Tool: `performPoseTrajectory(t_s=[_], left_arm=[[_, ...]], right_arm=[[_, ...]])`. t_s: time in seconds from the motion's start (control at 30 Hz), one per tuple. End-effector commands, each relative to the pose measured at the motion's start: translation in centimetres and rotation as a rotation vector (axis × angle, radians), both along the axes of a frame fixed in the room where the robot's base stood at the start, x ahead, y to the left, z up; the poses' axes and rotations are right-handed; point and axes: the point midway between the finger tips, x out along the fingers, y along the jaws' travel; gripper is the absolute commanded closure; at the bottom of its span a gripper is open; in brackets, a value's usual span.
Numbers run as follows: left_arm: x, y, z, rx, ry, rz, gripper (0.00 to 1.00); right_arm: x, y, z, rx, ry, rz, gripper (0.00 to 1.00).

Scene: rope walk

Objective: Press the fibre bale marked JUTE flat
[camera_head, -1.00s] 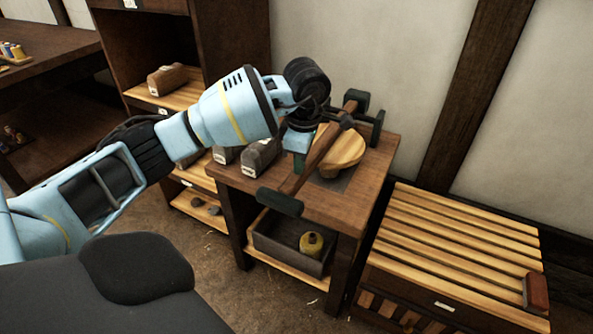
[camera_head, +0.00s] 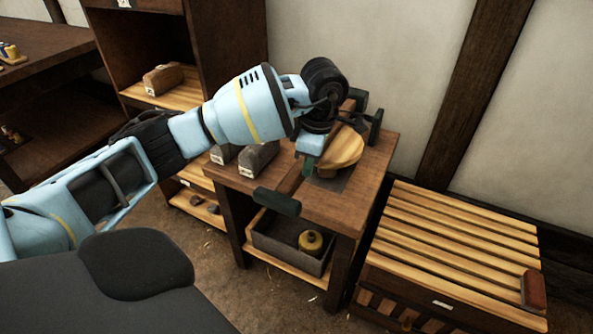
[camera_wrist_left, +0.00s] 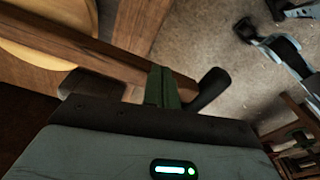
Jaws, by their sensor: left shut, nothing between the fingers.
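A lever press stands on a small wooden table (camera_head: 372,188). It has a round wooden plate (camera_head: 345,150), a wooden lever bar and a dark green handle (camera_head: 277,201) at the bar's near end. My left gripper (camera_head: 309,160) is shut and empty, over the bar beside the plate, hiding the bar's middle. In the left wrist view its green fingers (camera_wrist_left: 162,85) lie against or close over the lever bar (camera_wrist_left: 100,55); contact is unclear. Two grey-brown bales (camera_head: 258,159) (camera_head: 223,154) sit left of the press. Their labels are unreadable, so I cannot tell which is JUTE.
A brown bale (camera_head: 163,79) lies on the shelf unit at the back left. A grey bin (camera_head: 284,250) with a yellow-brown jar (camera_head: 310,241) is under the table. A slatted crate (camera_head: 445,245) with a red-brown block (camera_head: 534,290) stands at the right.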

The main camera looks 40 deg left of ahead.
Motion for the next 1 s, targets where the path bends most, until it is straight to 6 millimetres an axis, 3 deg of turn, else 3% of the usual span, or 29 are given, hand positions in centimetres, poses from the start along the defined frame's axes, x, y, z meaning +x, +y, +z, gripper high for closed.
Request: performPoseTrajectory(t_s=[0.1,0.33,1.0], left_arm=[[-0.1,0.4,2.8,0.007,-0.012,0.01,1.0],[-0.3,1.0,6.2,0.02,-0.02,0.024,1.0],[-0.4,1.3,7.1,0.025,-0.023,0.031,1.0]], right_arm=[[0.2,0.0,0.5,0.0,-0.007,0.0,0.47],[0.1,0.0,1.0,0.001,-0.007,0.0,0.47],[-0.5,0.1,0.9,0.003,0.006,-0.002,0.47]])
